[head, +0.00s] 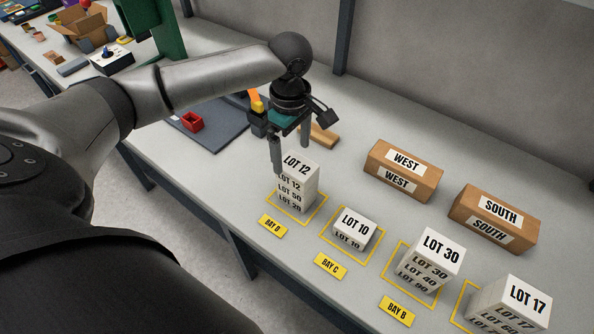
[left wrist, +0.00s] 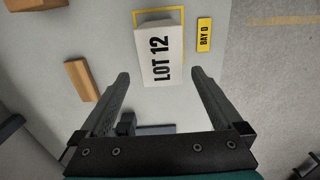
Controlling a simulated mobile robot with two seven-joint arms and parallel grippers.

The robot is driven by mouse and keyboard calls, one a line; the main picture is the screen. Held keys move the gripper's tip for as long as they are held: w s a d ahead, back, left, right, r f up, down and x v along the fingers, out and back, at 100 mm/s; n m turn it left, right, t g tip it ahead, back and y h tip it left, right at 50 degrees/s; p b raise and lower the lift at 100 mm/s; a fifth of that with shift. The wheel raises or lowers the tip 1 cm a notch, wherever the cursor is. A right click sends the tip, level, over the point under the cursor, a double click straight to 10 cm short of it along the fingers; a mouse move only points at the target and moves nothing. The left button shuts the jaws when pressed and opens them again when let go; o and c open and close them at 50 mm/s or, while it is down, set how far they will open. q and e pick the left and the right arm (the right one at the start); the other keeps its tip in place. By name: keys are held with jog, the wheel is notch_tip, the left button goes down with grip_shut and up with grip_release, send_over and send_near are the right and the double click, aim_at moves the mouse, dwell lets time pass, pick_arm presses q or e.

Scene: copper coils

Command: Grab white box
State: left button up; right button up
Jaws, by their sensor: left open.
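A stack of white boxes stands in the yellow outline of Bay D, with the white box marked LOT 12 (head: 297,166) on top. In the left wrist view this top box (left wrist: 160,55) lies ahead of the fingertips, between their lines. My left gripper (head: 291,160) is open and empty, just above and behind the stack; its fingers (left wrist: 160,75) are spread wider than the box. Other white boxes are LOT 10 (head: 354,226) in Bay C, the LOT 30 stack (head: 436,249) in Bay B, and the LOT 17 stack (head: 515,300) at the lower right. My right gripper is not seen.
Brown boxes marked WEST (head: 401,170) and SOUTH (head: 494,217) stand along the back. A wooden block (head: 325,137) lies behind the gripper. A red bin (head: 192,122) sits on a dark mat (head: 215,138) to the left. Yellow bay labels (head: 331,266) line the front edge.

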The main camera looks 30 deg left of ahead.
aim_at(291, 161)
pick_arm(q)
notch_tip(291, 161, down, 4)
jog(key=shift+s+f+b, duration=0.1)
jog(key=shift+f+b, duration=0.15)
jog(key=shift+b, duration=0.15)
jog(key=c, duration=1.5)
